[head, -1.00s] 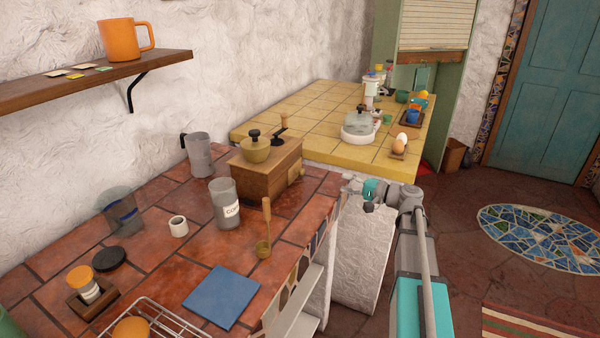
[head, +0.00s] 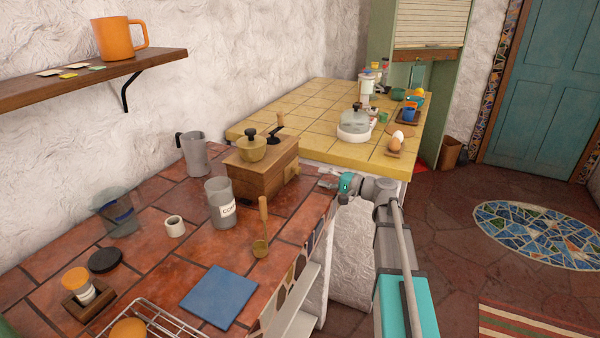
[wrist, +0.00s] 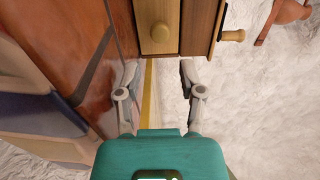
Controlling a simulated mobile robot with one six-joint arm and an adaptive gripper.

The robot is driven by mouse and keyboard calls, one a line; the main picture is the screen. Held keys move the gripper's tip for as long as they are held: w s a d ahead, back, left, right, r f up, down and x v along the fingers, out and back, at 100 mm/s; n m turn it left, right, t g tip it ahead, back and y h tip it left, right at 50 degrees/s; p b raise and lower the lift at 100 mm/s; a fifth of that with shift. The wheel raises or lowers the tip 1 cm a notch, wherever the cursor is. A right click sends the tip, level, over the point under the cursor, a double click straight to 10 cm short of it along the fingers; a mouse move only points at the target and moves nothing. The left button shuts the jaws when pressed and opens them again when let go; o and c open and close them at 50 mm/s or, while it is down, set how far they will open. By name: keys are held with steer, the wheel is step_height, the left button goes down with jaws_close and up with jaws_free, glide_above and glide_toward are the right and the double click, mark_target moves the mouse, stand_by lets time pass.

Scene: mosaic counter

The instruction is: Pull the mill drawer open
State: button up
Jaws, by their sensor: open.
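The wooden mill (head: 262,178) stands on the red-tiled counter, with a domed top and a crank. The drawer looks flush with the mill body. My gripper (head: 328,178) is to the right of the mill in the head view, over the counter's edge. In the wrist view my gripper (wrist: 158,72) is open and empty. Its fingers are either side of the knob's line, short of the knob and not touching it.
The yellow-tiled counter (head: 310,115) adjoins at the back. Floor is free to the right.

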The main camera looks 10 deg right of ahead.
mark_target(300, 171)
steer(key=x, duration=0.8)
steer(key=shift+w, duration=0.1)
jaws_close()
